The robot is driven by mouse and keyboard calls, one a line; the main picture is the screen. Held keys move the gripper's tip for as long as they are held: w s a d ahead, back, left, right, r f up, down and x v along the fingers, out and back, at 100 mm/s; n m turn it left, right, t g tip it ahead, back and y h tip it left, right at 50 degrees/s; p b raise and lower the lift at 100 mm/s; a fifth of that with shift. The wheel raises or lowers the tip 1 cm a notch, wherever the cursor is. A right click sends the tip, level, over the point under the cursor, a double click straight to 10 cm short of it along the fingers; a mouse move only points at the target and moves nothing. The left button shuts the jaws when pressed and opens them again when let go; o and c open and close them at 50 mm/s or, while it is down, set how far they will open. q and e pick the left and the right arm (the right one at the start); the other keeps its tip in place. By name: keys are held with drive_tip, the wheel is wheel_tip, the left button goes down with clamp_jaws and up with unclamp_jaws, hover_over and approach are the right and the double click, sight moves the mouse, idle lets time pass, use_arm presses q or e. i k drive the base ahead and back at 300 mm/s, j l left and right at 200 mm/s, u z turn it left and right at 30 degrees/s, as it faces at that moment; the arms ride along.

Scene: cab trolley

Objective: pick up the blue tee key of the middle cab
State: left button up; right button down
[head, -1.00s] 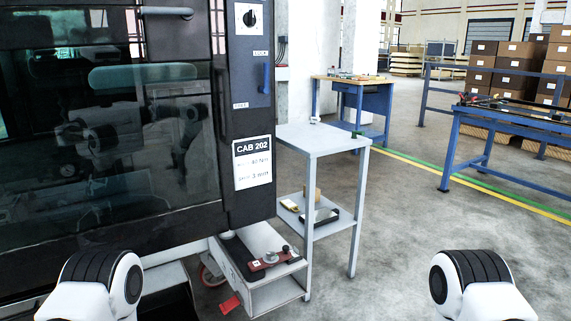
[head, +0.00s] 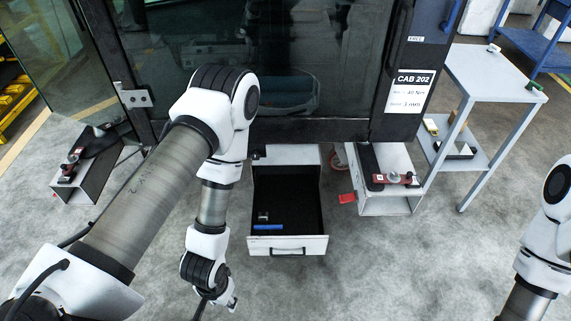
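A small blue bar (head: 268,227), which looks like the tee key's handle, lies in an open drawer (head: 288,243) below the cab marked CAB 202. A small grey piece (head: 263,216) is just behind it; I cannot tell if the two are joined. My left gripper (head: 214,304) hangs at the bottom of the head view, left of and nearer than the drawer, apart from it. It is dark and partly cut off, so its finger opening does not show. My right arm shows at the right edge, but its gripper is out of view.
A grey step with a red-handled tool (head: 392,179) stands right of the drawer, with a red tag (head: 347,198). A grey trolley (head: 488,72) stands farther right. Another step with a red tool (head: 72,168) is at left. The floor before the drawer is clear.

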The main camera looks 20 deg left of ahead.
sight(268, 227)
drive_tip(key=u, duration=0.7)
